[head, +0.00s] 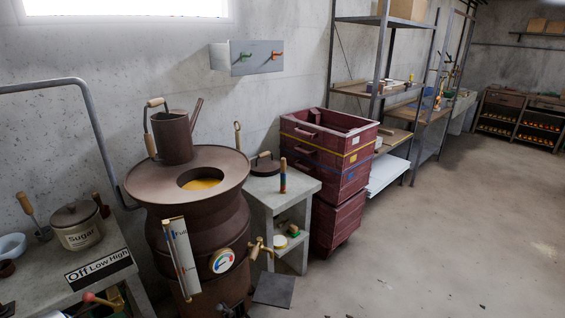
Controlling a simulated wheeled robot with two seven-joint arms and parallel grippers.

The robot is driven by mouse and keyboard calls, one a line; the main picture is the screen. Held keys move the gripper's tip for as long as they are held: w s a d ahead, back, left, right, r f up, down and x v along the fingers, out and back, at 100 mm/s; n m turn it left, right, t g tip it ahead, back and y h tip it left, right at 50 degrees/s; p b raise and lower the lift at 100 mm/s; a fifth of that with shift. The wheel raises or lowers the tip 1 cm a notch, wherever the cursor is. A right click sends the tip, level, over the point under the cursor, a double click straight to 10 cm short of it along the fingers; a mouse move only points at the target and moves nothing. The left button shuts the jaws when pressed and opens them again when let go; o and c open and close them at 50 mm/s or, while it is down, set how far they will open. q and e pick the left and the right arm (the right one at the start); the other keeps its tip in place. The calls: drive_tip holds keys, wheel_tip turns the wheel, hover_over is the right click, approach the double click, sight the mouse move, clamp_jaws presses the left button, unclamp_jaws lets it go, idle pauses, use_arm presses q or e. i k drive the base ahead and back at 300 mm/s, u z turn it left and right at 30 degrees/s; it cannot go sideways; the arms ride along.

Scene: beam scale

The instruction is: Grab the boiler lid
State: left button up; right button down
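A dark round lid (264,165) with a handle on top lies on the small grey side table (295,191). The brown boiler (198,225) stands just left of that table. Its wide top has an open round hole with yellow-orange contents (202,184) showing inside. A brown watering can (173,138) with a wooden handle stands on the back of the boiler top. Neither of my grippers is in view.
A striped stick (283,176) stands upright near the side table's front edge, close to the lid. Dark red crates (325,160) are stacked to the right. A left bench holds a sugar pot (77,227). The floor at right is clear.

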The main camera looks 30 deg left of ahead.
sight(264, 164)
drive_tip(key=z, duration=0.6)
drive_tip(key=i, duration=3)
drive_tip(key=u, duration=1.55)
drive_tip(key=i, duration=0.85)
drive_tip(key=u, duration=0.9)
